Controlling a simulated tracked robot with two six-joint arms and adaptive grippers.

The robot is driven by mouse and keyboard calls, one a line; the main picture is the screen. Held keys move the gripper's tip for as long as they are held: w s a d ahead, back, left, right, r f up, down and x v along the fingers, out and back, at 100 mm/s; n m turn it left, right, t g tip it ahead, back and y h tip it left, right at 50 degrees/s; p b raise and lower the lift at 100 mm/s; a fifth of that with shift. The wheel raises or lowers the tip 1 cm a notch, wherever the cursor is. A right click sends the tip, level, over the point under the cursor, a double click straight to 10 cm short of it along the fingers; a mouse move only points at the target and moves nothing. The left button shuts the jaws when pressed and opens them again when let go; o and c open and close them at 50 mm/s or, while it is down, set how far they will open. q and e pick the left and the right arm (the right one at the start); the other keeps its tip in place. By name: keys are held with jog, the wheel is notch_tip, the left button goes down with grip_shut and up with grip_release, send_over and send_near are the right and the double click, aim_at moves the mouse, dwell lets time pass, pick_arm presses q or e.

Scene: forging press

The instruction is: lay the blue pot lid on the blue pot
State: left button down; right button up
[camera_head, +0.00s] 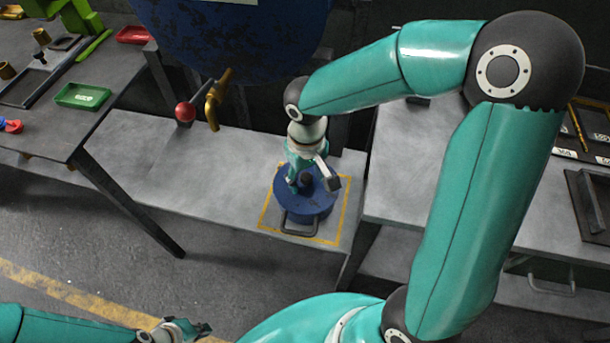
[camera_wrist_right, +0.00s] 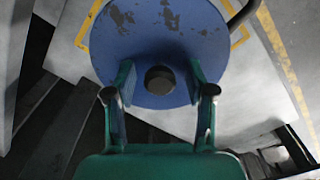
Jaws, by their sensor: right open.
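The blue pot (camera_head: 309,214) stands inside a yellow square marked on the low grey bench, with a dark side handle towards me. The blue lid (camera_head: 324,198) lies on top of it and looks level. In the right wrist view the lid (camera_wrist_right: 155,35) is a scuffed blue disc with a dark round knob (camera_wrist_right: 160,80). My right gripper (camera_head: 312,182) is over the lid, its open fingers on either side of the knob with gaps between. My left gripper (camera_head: 188,328) is low at the bottom left, away from the pot; its finger opening is unclear.
A red-knobbed lever (camera_head: 186,111) and a brass handle (camera_head: 213,104) stand behind the bench, left of the pot. A table with green tray (camera_head: 83,96) is at left; another grey table (camera_head: 450,185) is at right. The bench left of the pot is clear.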

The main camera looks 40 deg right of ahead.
aim_at(306, 176)
jog(key=shift+r, duration=0.1)
jog(key=shift+r+p, duration=0.25)
jog(key=shift+p, duration=0.05)
notch_tip(306, 176, up, 12)
jog(key=shift+p, duration=0.35)
jog(key=shift+f, duration=0.15)
